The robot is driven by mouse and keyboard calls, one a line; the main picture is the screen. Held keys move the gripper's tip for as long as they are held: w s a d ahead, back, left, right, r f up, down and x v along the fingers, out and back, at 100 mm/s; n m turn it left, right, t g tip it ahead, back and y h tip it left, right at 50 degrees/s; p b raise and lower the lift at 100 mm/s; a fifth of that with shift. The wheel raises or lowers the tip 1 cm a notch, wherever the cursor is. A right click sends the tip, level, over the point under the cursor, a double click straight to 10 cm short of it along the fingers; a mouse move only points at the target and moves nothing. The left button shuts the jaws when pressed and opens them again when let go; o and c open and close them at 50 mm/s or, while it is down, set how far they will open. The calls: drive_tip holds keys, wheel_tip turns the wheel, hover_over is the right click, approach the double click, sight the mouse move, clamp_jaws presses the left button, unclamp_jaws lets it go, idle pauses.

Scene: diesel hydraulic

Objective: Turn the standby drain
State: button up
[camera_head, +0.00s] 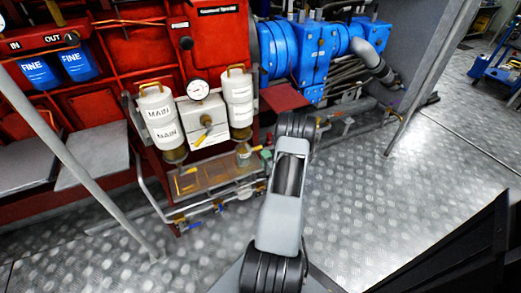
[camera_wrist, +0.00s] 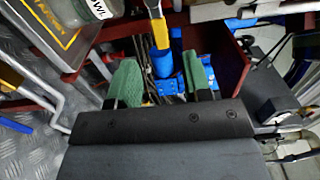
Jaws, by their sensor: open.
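My gripper (camera_wrist: 162,82) shows in the wrist view with its two green-padded fingers apart and nothing held between them. A yellow lever handle (camera_wrist: 159,32) stands just beyond the gap between the fingers, apart from them as far as I can see. In the head view, two white filter canisters hang on the red frame: the left one (camera_head: 158,118) reads MAIN, and the label of the right one (camera_head: 238,100) is too small to read. Small drain fittings with coloured handles (camera_head: 218,207) run below the tray under them. No readable label marks the standby drain.
A tray (camera_head: 215,178) juts out below the canisters and holds a glass jar (camera_head: 243,155). The jar also shows in the wrist view (camera_wrist: 92,9). Blue machinery (camera_head: 305,50) stands behind at right. A grey rail (camera_head: 75,150) slants at left. Metal floor (camera_head: 370,215) is open at right.

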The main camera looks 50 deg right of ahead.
drive_tip(key=p+v, duration=0.1)
drive_tip(key=v, duration=0.5)
drive_tip(key=shift+s, duration=0.2)
drive_tip(key=shift+a, duration=0.1)
drive_tip(key=w+a+r+n+g+y+p, duration=0.1)
drive_tip(key=w+a+r+n+g+p, duration=0.25)
drive_tip(key=r, duration=0.65)
drive_tip(key=w+a+r+n+g+y+p, duration=0.1)
drive_tip(key=w+a+r+n+p, duration=0.3)
drive_tip(key=r+p, duration=0.45)
drive_tip(key=w+a+r+n+g+y+p, duration=0.15)
drive_tip(key=w+r+n+p, duration=0.3)
drive_tip(key=r, duration=0.65)
drive_tip(key=a+r+n+g+p, duration=0.2)
drive_tip(key=a+r+p, duration=0.3)
drive_tip(key=a+r, duration=0.4)
drive_tip(key=s+a+r+n+g+y+p, duration=0.3)
drive_tip(key=s+a+r+n+g+p, duration=0.2)
drive_tip(key=s+a+r, duration=1)
drive_tip(key=shift+s+a+r+n+p, duration=0.3)
drive_tip(key=shift+a+r+n+p, duration=1.05)
drive_tip(key=shift+n+p, duration=0.8)
